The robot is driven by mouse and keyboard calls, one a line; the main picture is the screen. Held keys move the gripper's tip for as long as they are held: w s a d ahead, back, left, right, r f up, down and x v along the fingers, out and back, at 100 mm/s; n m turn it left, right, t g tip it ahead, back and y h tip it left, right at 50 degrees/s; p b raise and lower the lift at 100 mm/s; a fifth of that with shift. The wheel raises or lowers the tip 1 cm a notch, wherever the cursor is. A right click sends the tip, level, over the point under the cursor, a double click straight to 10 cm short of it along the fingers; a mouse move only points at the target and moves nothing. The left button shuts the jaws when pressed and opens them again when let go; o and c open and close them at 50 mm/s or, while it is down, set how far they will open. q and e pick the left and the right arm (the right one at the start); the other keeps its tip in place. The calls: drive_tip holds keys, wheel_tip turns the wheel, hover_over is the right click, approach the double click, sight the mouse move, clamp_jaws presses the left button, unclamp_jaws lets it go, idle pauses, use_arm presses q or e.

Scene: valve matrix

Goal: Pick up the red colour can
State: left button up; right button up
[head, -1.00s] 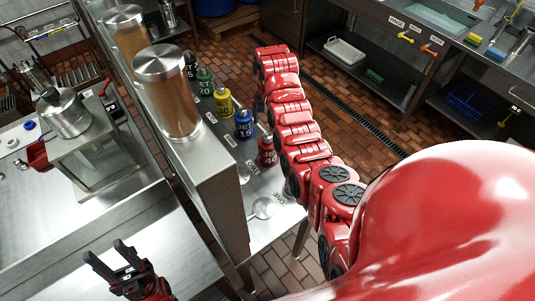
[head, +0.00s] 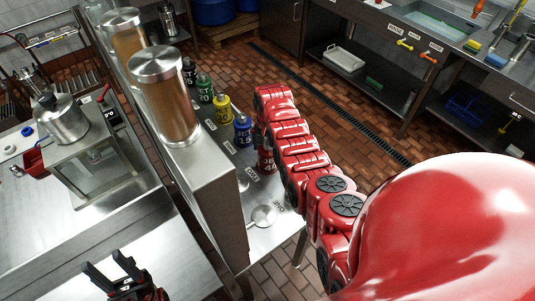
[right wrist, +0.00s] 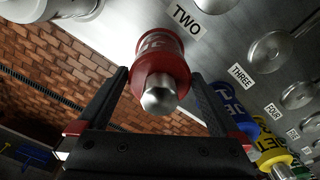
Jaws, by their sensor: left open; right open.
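The red can (head: 265,158) stands at the near end of a row of coloured cans on the steel shelf, partly hidden by my right arm in the head view. In the right wrist view the red can (right wrist: 160,55) shows its silver top, beside a label reading TWO. My right gripper (right wrist: 161,74) is open, with one finger on each side of the can; I cannot tell whether either touches it. The head view hides this gripper behind the arm. My left gripper (head: 106,263) is open and empty over the steel counter at lower left.
The blue can (head: 243,131) stands closest to the red one, then yellow (head: 223,109), green (head: 205,90) and black. A raised ledge with tall lidded jars (head: 165,95) runs left of the row. A ladle (head: 262,215) lies at the shelf's near end.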

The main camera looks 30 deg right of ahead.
drive_tip(key=shift+f, duration=0.25)
drive_tip(key=c, duration=1.3)
drive_tip(key=shift+r, duration=0.15)
